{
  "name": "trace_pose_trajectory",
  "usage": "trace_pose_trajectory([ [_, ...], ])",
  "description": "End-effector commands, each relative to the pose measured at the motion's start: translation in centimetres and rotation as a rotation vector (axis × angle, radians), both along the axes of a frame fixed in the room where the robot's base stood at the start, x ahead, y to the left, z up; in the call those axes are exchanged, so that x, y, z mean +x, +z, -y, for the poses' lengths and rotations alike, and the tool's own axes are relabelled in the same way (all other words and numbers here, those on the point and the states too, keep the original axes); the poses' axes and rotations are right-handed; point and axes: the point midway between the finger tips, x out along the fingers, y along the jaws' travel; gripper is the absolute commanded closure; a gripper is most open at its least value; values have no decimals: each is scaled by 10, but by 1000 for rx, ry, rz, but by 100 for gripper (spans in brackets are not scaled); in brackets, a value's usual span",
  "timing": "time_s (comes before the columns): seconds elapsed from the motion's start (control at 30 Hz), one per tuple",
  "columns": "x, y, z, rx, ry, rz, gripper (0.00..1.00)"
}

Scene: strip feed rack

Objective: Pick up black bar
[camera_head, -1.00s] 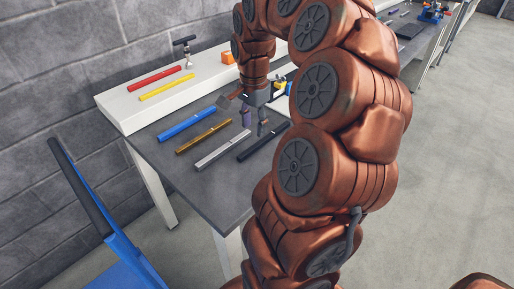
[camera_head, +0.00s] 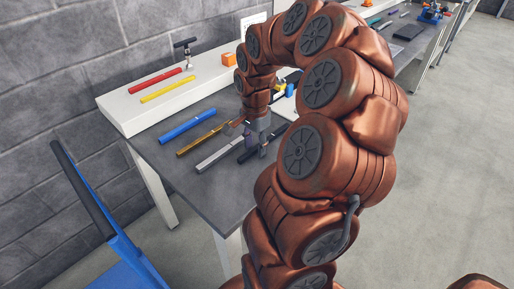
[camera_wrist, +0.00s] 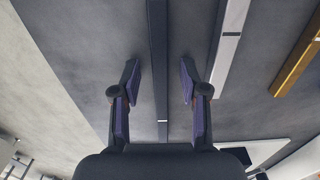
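The black bar (camera_head: 250,153) lies on the grey table, last in the row of bars and nearest my arm. In the wrist view the black bar (camera_wrist: 157,60) runs lengthwise between the two fingers, with a thin light band near its lower part. My gripper (camera_wrist: 160,80) is open, with purple pads on both sides of the bar and clear gaps to each. In the head view my gripper (camera_head: 256,148) is low over the bar, partly covering it. I cannot tell the exact height of the fingertips above the table.
A silver bar (camera_head: 215,155) lies beside the black bar, then a brown-gold bar (camera_head: 200,138) and a blue bar (camera_head: 187,126). A white raised shelf (camera_head: 125,110) behind holds red (camera_head: 155,80) and yellow (camera_head: 167,90) bars. A blue chair (camera_head: 115,245) stands front left.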

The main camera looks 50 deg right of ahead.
Motion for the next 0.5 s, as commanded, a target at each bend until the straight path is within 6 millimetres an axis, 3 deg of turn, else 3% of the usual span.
trace_pose_trajectory([
  [0.07,0,0,0,0,0,0,67],
  [0.37,0,0,0,0,0,1,98],
  [0.5,0,0,0,0,0,1,100],
])
